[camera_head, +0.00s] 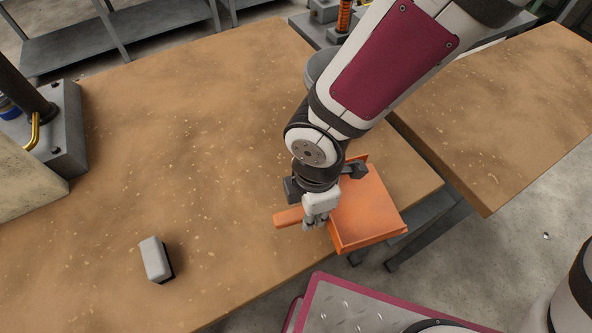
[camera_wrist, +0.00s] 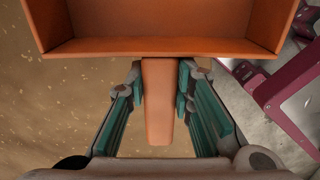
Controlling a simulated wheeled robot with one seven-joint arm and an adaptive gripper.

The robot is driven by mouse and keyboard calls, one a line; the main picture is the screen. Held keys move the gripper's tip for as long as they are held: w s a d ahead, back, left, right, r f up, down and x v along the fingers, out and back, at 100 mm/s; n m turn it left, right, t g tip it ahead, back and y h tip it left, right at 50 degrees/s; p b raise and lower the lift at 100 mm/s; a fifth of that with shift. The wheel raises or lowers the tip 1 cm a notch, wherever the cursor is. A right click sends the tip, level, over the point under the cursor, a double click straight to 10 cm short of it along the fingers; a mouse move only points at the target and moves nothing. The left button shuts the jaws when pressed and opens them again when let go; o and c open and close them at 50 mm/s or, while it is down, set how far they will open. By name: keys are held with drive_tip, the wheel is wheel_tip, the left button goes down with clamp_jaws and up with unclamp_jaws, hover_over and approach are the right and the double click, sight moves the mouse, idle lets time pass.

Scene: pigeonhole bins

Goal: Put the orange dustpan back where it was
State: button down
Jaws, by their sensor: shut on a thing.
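The orange dustpan (camera_head: 366,212) is at the front right corner of the brown table, its pan to the right and its handle (camera_head: 288,217) to the left. Part of the pan reaches past the table edge. My gripper (camera_head: 317,222) is over the handle close to the pan. In the wrist view the dustpan's pan (camera_wrist: 160,47) fills the top, and the handle (camera_wrist: 159,100) runs down between the two fingers of my gripper (camera_wrist: 160,90). The gripper is shut on the handle. I cannot tell whether the dustpan touches the table.
A grey and black block (camera_head: 155,259) lies on the table (camera_head: 190,150) at the lower left. A grey machine base (camera_head: 62,130) stands at the left edge. A second brown table (camera_head: 510,110) is at the right, across a gap. The middle of the near table is clear.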

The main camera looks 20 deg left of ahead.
drive_tip(key=s+n, duration=0.2)
drive_tip(key=shift+s+a, duration=0.2)
drive_tip(key=shift+s, duration=0.1)
drive_tip(key=shift+a+f+n, duration=0.1)
drive_tip(key=shift+a+n, duration=0.2)
drive_tip(key=shift+a, duration=0.05)
drive_tip(key=p, duration=0.1)
hover_over(258, 190)
drive_tip(key=shift+s+f, duration=0.15)
drive_tip(key=shift+f, duration=0.55)
wheel_tip(258, 190, down, 3)
drive_tip(key=shift+r+p, duration=0.1)
drive_tip(key=shift+p, duration=0.3)
drive_tip(key=shift+f, duration=0.35)
drive_tip(key=shift+f, duration=0.2)
drive_tip(key=c, duration=1.4)
unclamp_jaws()
